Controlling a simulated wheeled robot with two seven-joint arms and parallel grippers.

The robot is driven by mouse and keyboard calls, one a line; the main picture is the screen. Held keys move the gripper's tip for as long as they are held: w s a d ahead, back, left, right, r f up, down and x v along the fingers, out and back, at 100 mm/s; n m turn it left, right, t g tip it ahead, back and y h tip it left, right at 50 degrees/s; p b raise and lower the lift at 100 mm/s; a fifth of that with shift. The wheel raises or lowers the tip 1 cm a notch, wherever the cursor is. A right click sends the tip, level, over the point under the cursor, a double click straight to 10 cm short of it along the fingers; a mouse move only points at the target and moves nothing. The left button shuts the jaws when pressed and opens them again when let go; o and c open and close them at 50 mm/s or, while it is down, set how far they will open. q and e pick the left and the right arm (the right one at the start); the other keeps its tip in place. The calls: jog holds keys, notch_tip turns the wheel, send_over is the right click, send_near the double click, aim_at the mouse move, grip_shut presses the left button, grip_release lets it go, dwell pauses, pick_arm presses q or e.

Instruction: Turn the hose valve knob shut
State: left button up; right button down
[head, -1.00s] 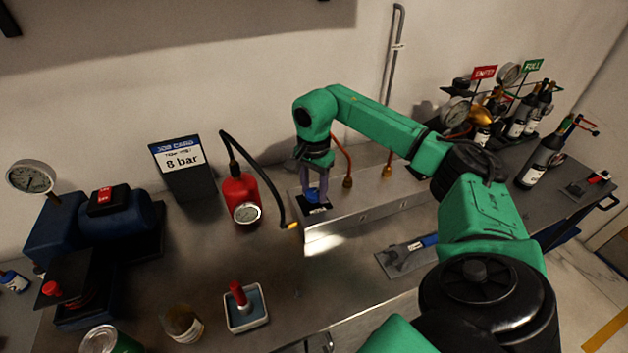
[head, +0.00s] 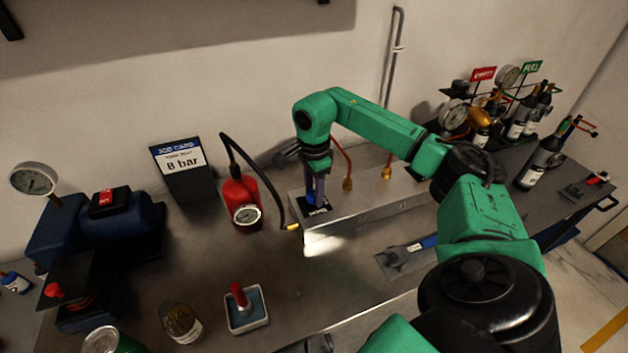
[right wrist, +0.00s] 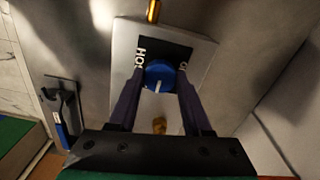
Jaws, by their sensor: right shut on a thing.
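The blue hose valve knob (right wrist: 160,74) has a short white mark, which points toward the bottom of the right wrist view. It sits on a black plate (right wrist: 178,52) with white letters, partly hidden by the knob and fingers. My right gripper (right wrist: 160,80) is shut on the knob, one finger on each side. In the head view, the right gripper (head: 316,196) points down at the left end of the grey metal block (head: 345,207), and its fingers mostly hide the knob. My left gripper is not in view.
A black hose with a yellow end (head: 293,227) runs from the red bottle (head: 241,194) to the block's left side. Copper pipes (head: 347,184) rise behind the gripper. A wrench (head: 408,250) lies in front of the block. The bench between is clear.

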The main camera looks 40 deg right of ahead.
jog(key=shift+w+r, duration=0.1)
jog(key=shift+r, duration=0.05)
jog(key=shift+c, duration=1.7)
grip_release()
notch_tip(320, 180, up, 9)
jog(key=b, duration=0.1)
notch_tip(320, 180, up, 6)
jog(key=p, duration=0.3)
send_over(313, 194)
jog(key=shift+f, duration=0.25)
jog(key=shift+d, duration=0.1)
jog(key=shift+f, duration=0.1)
